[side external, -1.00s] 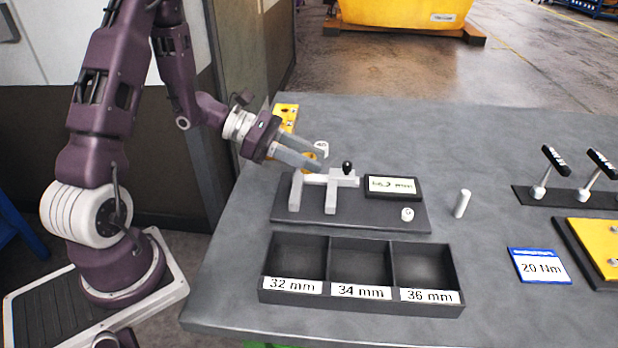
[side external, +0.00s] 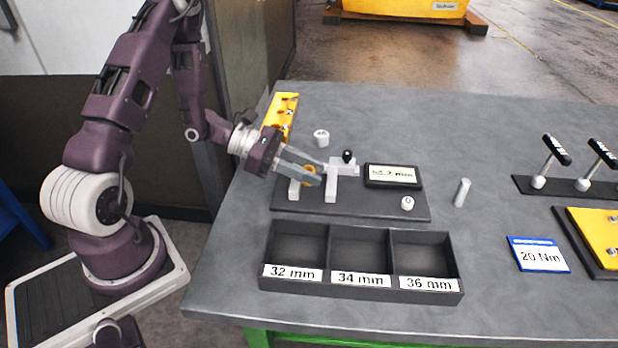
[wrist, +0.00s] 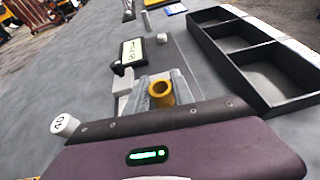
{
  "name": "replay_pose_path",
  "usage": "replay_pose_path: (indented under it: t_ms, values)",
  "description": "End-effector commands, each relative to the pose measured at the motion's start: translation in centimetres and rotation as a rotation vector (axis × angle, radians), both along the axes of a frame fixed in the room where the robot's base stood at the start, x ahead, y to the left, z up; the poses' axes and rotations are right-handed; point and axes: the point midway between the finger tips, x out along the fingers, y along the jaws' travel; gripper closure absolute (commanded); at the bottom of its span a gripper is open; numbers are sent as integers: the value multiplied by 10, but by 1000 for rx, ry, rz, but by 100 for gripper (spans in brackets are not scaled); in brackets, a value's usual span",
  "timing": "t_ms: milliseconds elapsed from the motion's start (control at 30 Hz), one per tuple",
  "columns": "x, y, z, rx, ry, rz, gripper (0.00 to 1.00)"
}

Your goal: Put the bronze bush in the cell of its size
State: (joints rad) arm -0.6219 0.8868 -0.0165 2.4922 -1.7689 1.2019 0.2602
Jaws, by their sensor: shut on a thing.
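The bronze bush (side external: 310,170) is a short yellow-brown ring with an open bore. My gripper (side external: 312,178) is shut on it, and it shows between the grey fingers in the wrist view (wrist: 160,93). The bush is at the white measuring gauge (side external: 331,186), near its posts; I cannot tell if it touches them. The gauge stands on a dark plate with a display (side external: 393,176), whose digits are too blurred to read. The dark three-cell tray (side external: 361,227) is in front, labelled 32 mm, 34 mm and 36 mm from left to right. Its cells look empty.
A white numbered cylinder (side external: 321,138) stands behind the gauge and another small one (side external: 407,203) on the plate. Bare table lies between pin and card.

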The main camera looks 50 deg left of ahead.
Motion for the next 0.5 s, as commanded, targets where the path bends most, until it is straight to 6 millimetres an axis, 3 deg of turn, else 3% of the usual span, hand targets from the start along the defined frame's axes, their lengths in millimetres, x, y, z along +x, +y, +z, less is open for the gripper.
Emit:
replay_pose_path:
  t_ms: [100,300,333,433,500]
  values:
    - [0,0,-17,-1,2,0,100]
    - [0,0,-19,1,-1,1,100]
    - [0,0,-19,2,0,1,67]
    - [0,0,-19,1,0,0,50]
    - [0,0,-18,1,0,0,50]
